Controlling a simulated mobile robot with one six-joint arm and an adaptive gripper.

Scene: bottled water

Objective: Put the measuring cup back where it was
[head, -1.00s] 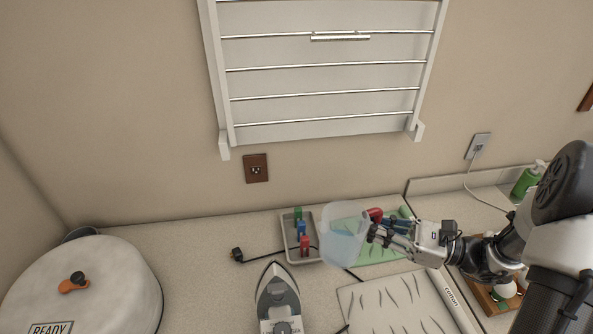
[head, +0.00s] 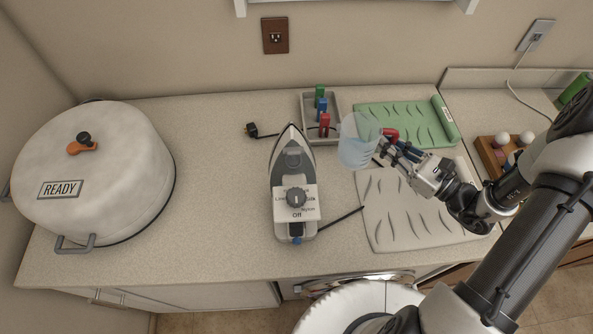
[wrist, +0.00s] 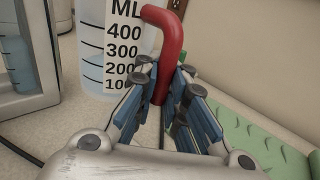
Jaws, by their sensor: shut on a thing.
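The measuring cup (head: 357,143) is clear, with a red handle (head: 391,134) and bluish liquid inside. In the wrist view, the cup (wrist: 92,50) carries a printed ML scale, and its red handle (wrist: 170,50) runs down between my fingers. My gripper (head: 384,148) is shut on the handle from the right. The cup looks roughly upright, just right of the grey tray and above the corner of the pale mat. I cannot tell whether its base touches the counter; the wrist view cuts off part of the cup.
A grey tray (head: 335,97) with coloured blocks stands behind left. An iron (head: 292,165) stands left, its cord nearby. The green mat (head: 400,118) lies behind right; the pale mat (head: 400,215) lies in front. A large white pot (head: 95,190) fills the far left. Counter (head: 215,150) between pot and iron is clear.

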